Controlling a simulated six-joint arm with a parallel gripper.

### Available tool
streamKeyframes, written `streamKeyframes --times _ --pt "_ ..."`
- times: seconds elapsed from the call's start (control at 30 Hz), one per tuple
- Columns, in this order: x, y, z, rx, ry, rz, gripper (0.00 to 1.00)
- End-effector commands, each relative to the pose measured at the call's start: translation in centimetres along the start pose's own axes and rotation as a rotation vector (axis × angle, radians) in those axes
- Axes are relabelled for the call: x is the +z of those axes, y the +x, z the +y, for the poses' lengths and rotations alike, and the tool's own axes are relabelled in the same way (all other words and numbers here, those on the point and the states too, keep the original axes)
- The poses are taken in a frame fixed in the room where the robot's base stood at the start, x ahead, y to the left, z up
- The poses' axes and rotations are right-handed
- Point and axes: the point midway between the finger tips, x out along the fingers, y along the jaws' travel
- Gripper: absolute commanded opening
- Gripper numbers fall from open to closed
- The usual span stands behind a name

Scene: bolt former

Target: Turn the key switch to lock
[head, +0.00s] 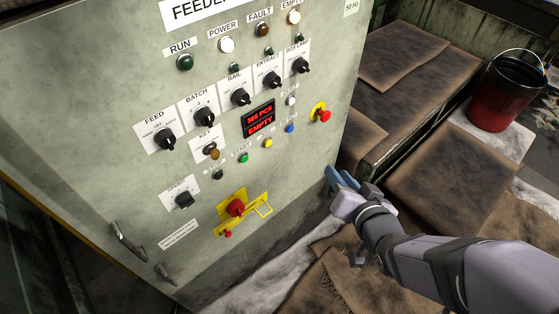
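The key switch (212,153) is a small brass-coloured piece on a white label plate, on the grey cabinet front below the BATCH knob. The label's fine print is too small to read, so I cannot tell which position it points to. My gripper (333,175) has blue fingertips and is at the cabinet's lower right edge, well to the right of the key switch and lower in the picture. It is apart from the switch and nothing shows in it. The gap between its fingers cannot be made out.
Black knobs (240,97) run in a row above the switch. A red bucket (505,92) stands at right.

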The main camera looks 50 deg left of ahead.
Motion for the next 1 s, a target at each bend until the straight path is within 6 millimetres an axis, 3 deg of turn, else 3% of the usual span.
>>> streamKeyframes --times 0.03,0.1,0.2,0.33,0.5,0.67,1.0 --pt "1.6 0.9 -3.4 -0.104 0.002 0.013 0.22" --pt "2.7 1.0 -7.9 -0.242 0.022 0.036 0.22" --pt "4.3 0.3 -13.3 -0.413 0.059 0.05 0.22" --pt "5.9 -1.1 -18.0 -0.573 0.103 0.05 0.22" --pt "6.8 -2.4 -20.6 -0.671 0.135 0.046 0.22" --pt "6.7 -2.6 -21.0 -0.684 0.14 0.047 0.22" --pt "6.4 -0.5 -22.8 -0.682 0.138 0.046 0.22"
